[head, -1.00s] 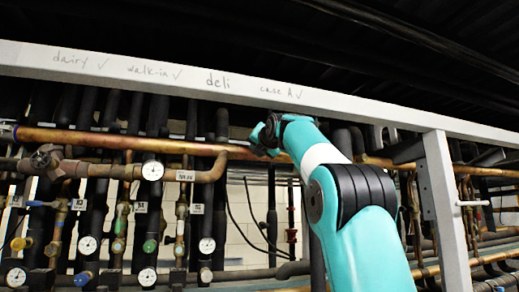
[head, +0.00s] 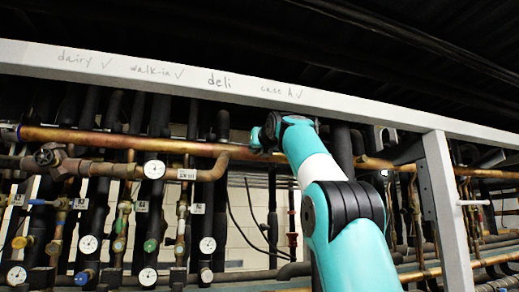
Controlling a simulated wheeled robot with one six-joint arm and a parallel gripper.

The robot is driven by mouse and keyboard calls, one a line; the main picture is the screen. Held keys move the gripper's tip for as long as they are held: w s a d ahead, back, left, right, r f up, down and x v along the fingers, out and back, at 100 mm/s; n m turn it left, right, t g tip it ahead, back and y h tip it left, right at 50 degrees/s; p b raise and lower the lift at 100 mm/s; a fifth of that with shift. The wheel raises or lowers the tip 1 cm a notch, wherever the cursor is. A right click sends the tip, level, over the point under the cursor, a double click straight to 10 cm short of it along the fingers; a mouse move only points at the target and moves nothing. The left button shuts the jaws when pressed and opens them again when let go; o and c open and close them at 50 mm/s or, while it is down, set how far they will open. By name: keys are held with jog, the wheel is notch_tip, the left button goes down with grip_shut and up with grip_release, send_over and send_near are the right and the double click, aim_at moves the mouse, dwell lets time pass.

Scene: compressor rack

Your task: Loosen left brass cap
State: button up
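I cannot tell which fitting is the left brass cap. Small brass-coloured fittings show on the valve lines at the left, among them a yellowish one (head: 20,242) low at the far left and another (head: 52,248) beside it. My teal arm rises from the bottom right, and its wrist end sits in front of the long copper pipe (head: 110,138) near the middle. My gripper's fingers do not show; they are hidden behind the wrist or too small to make out. No contact with any fitting is visible.
A white beam (head: 225,88) with handwritten labels crosses above, and a white post (head: 447,215) stands right of my arm. Dark insulated pipes and several round gauges, one at the upper left (head: 154,169), fill the left side. Thin black cables (head: 255,215) hang near the middle.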

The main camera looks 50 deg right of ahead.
jog(key=shift+f, duration=0.15)
jog(key=o, duration=0.9)
jog(key=shift+r, duration=0.2)
